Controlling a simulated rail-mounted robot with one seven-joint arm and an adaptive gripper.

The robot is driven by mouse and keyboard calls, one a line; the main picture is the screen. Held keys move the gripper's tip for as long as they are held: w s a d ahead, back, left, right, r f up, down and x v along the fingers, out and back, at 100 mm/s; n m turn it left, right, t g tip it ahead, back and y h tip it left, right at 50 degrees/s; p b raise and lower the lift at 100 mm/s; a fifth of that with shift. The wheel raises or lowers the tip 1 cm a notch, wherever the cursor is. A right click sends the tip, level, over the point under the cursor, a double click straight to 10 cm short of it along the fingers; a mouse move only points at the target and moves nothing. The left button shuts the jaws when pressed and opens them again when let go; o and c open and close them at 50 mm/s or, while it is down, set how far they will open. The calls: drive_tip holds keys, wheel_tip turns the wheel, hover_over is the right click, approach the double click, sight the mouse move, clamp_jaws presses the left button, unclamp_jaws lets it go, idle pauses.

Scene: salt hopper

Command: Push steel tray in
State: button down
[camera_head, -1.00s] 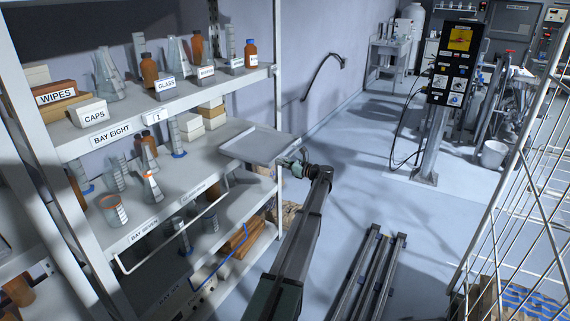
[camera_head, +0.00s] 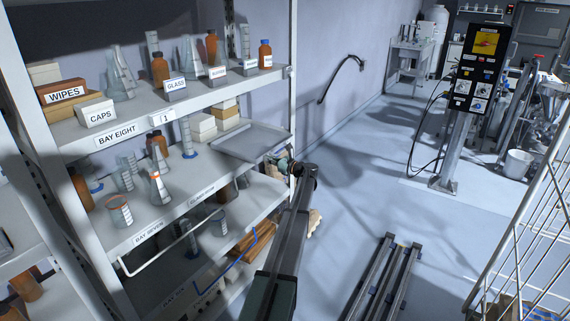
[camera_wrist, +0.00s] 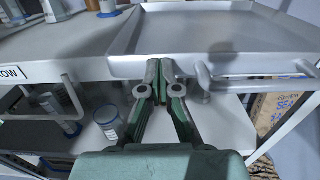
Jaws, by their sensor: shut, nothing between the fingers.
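The steel tray (camera_head: 262,141) is a shallow grey pan with a raised rim. It lies at the right end of the middle shelf, beside the upright post, in the head view. In the wrist view the tray (camera_wrist: 215,32) fills the upper right, with its front wall facing me. My gripper (camera_wrist: 166,68) is shut and empty, its fingertips at the tray's front wall and seemingly against it. In the head view my gripper (camera_head: 285,164) is partly hidden at the tray's near side.
A metal bar handle (camera_wrist: 262,78) sticks out right of my fingers. Glassware and a brown bottle (camera_head: 158,146) stand on the same shelf to the left. A cardboard box (camera_wrist: 282,108) shows below.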

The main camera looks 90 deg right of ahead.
sight(255, 156)
drive_tip(key=x, duration=0.8)
drive_tip(key=shift+w+a, duration=0.1)
drive_tip(key=shift+w+r, duration=0.15)
drive_tip(key=shift+w, duration=0.05)
drive_tip(key=shift+d, duration=0.2)
drive_tip(key=shift+s+a, duration=0.35)
drive_tip(key=b+v, duration=0.2)
drive_tip(key=v, duration=1.1)
drive_tip(key=shift+s+n+b, duration=0.3)
